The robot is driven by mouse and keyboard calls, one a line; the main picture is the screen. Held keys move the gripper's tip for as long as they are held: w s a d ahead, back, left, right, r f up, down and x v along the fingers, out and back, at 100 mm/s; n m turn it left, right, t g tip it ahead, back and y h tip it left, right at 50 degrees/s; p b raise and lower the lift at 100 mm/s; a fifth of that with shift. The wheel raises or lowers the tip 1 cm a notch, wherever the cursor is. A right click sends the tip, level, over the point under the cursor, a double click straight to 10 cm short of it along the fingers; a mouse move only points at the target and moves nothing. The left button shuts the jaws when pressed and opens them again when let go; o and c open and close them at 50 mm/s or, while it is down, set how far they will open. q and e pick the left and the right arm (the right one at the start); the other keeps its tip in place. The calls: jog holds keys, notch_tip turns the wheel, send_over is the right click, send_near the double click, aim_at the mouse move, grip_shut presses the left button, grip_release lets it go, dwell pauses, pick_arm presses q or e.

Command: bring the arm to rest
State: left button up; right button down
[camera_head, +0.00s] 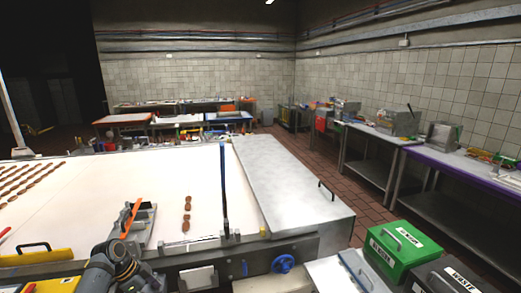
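A dark grey jointed arm part (114,265), seemingly one of my own links, rises from the bottom edge at the lower left, in front of the white work table. I see no gripper fingers on it, and I cannot tell which arm it belongs to. Several brown biscuits (187,214) lie in a short line on the white table surface (90,205). More biscuits (28,180) lie in rows at the far left.
A metal-topped section (285,180) with a black handle adjoins the table. A blue upright bar (223,190) stands before it. A green box (400,248) and a dark waste box (447,278) stand lower right. Aisle floor (355,205) is clear.

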pick_arm(q)
jog(key=s+f+n+y+b, duration=0.1)
jog(key=s+f+n, duration=0.3)
jog(key=f, duration=0.7)
jog(key=s+a+f+n+y+b, duration=0.1)
jog(key=s+f+n, duration=0.1)
jog(key=s+f, duration=0.65)
jog(key=s+f+n+y+b, duration=0.1)
jog(key=s+f+n+b, duration=0.15)
jog(key=f, duration=1.05)
jog(key=s+d+f+n, duration=0.1)
jog(key=s+f, duration=0.4)
jog(key=s, duration=0.5)
jog(key=s+d+f+n+y+b, duration=0.1)
jog(key=s+d+f+n, duration=0.1)
jog(key=s+f, duration=0.4)
jog(key=s+d+f+n+b, duration=0.1)
jog(key=s+f, duration=0.4)
jog(key=s, duration=0.9)
jog(key=shift+s+d+f+n+y, duration=0.25)
jog(key=shift+d+f+n+y, duration=0.15)
jog(key=shift+d, duration=0.5)
pick_arm(e)
notch_tip(320, 180, down, 6)
jog(key=w, duration=0.2)
jog(key=shift+w+f, duration=0.25)
jog(key=shift+w, duration=0.1)
pick_arm(q)
jog(key=shift+c, duration=0.3)
